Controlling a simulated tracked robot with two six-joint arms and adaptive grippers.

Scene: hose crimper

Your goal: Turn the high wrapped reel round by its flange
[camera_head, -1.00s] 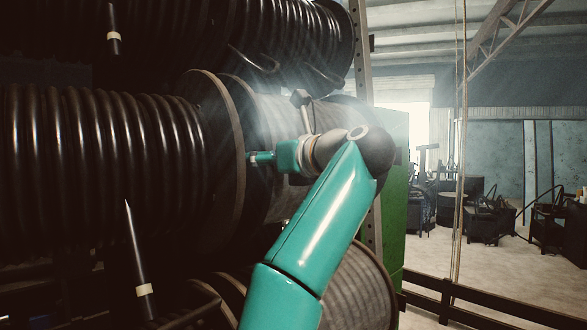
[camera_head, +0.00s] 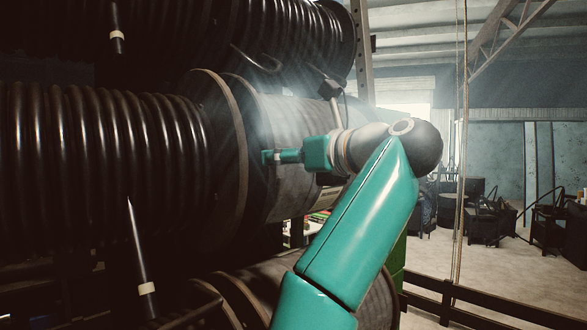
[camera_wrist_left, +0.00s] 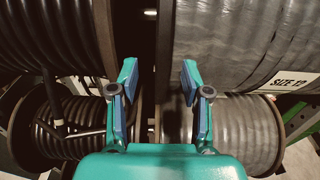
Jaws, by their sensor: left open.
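The wrapped reel (camera_head: 305,115), a grey banded drum, lies on its side in the middle row of the head view, right of the coiled black hose. Its dark flange (camera_head: 240,100) stands close beside the hose reel's brown flange (camera_head: 217,100). In the left wrist view the wrapped reel (camera_wrist_left: 225,45) shows at upper right with a "SIZE 12" label, its flange (camera_wrist_left: 165,45) a dark upright band. My left gripper (camera_head: 275,157) is open and empty beside the reel. In the wrist view its fingertips (camera_wrist_left: 158,75) straddle the flange in the picture; depth and contact cannot be told.
The black hose reel (camera_head: 95,160) fills the left. Another hose reel (camera_head: 300,35) lies above, and a lower wrapped reel (camera_wrist_left: 245,125) below. A rack post (camera_head: 361,50) stands behind. Dark pointed rods hang at left. Open floor (camera_head: 480,275) lies right, beyond a low dark rail.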

